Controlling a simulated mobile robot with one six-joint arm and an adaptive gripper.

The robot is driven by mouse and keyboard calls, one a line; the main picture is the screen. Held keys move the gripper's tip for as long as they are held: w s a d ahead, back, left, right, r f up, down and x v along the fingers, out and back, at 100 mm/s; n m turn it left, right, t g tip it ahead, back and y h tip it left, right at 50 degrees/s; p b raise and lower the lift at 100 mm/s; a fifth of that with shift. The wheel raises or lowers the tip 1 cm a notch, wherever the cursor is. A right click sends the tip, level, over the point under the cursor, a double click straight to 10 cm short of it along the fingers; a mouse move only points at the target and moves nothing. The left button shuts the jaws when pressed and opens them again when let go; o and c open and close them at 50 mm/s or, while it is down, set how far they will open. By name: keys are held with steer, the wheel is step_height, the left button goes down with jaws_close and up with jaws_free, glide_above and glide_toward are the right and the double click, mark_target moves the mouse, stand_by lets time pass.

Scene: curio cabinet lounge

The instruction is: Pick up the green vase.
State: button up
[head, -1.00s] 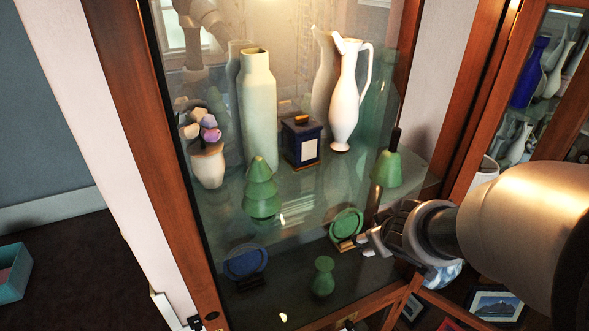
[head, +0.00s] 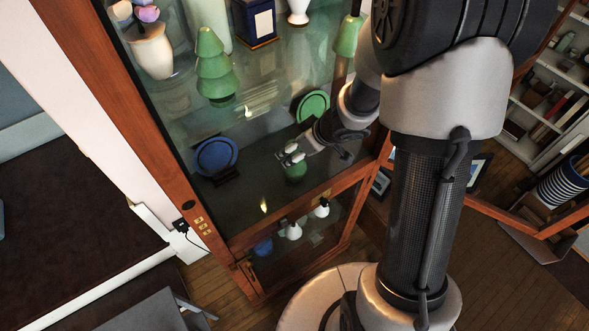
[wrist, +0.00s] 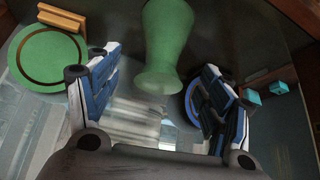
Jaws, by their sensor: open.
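The green vase (head: 295,172) stands on the lower glass-cabinet shelf, partly hidden by my gripper in the head view. My gripper (head: 292,154) is at the vase's upper part. In the wrist view my gripper (wrist: 158,75) is open, one finger at each side of the picture. The vase (wrist: 168,40) shows between them, its flared rim toward me and its far end cut off by the top edge. Clear gaps show on both sides of it. I cannot tell how deep the vase sits between the fingers.
A green plate (head: 313,105) on a stand and a blue plate (head: 215,156) on a stand flank the vase. The wrist view shows the green plate (wrist: 52,55) left and the blue plate (wrist: 190,100) behind the right finger. A green tree figure (head: 214,70) stands on the shelf above.

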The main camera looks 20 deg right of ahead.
mark_target(295, 174)
steer(key=shift+x, duration=0.8)
steer(key=b+x, duration=0.3)
steer(key=x, duration=0.1)
steer(key=shift+s+f+b, duration=0.1)
steer(key=shift+f+b, duration=0.2)
steer(key=shift+b, duration=0.1)
steer(key=shift+w+a+f, duration=0.1)
steer(key=shift+w+f, duration=0.2)
steer(key=shift+r, duration=0.1)
steer(key=shift+c, duration=0.2)
steer(key=shift+c, duration=0.7)
steer(key=shift+s, duration=0.1)
jaws_close()
